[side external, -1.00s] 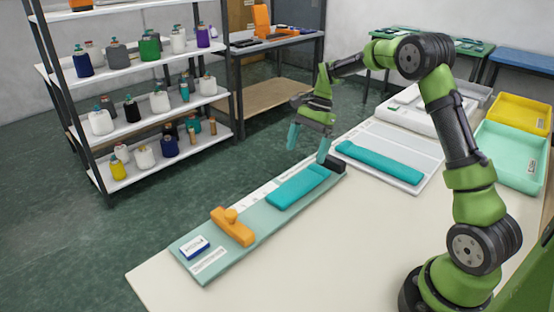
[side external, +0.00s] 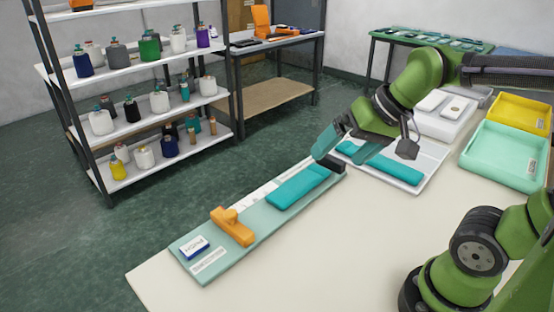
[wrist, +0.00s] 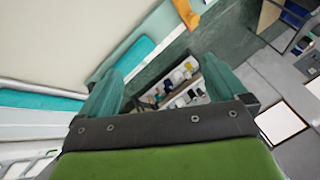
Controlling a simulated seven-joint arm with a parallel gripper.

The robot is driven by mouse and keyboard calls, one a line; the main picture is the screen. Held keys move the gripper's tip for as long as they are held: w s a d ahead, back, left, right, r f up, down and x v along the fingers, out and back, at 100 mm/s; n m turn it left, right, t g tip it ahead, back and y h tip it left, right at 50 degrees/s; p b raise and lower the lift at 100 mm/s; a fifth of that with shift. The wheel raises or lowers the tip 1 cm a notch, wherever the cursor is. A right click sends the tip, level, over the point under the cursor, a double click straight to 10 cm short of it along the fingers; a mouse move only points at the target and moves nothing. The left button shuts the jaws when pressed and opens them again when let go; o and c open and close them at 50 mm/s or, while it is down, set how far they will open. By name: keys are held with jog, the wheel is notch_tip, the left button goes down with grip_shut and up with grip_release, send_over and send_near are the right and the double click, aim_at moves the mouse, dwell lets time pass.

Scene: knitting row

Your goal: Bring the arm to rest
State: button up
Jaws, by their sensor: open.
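My arm is bent over the right half of the pale table. My gripper (side external: 337,160) is open, with its two teal fingers spread and nothing between them. It hangs in the air near the far end of the green board and the near-left edge of the white tray. In the wrist view the two fingers (wrist: 160,85) frame part of the distant shelf. A teal knitted strip (side external: 300,186) lies on the green board (side external: 232,262). The strip also shows at the upper left of the wrist view (wrist: 135,55).
The board also holds an orange handled tool (side external: 233,228) and a blue-and-white box (side external: 195,246). The white tray (side external: 423,168) holds another teal strip (side external: 402,168). Mint (side external: 508,155) and yellow (side external: 520,112) bins stand at right. A yarn shelf (side external: 125,130) stands behind, left. The table front is clear.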

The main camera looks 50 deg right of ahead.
jog(key=s, duration=0.1)
jog(key=n, duration=0.1)
jog(key=s+a+f+t, duration=0.1)
jog(key=shift+s+n, duration=0.3)
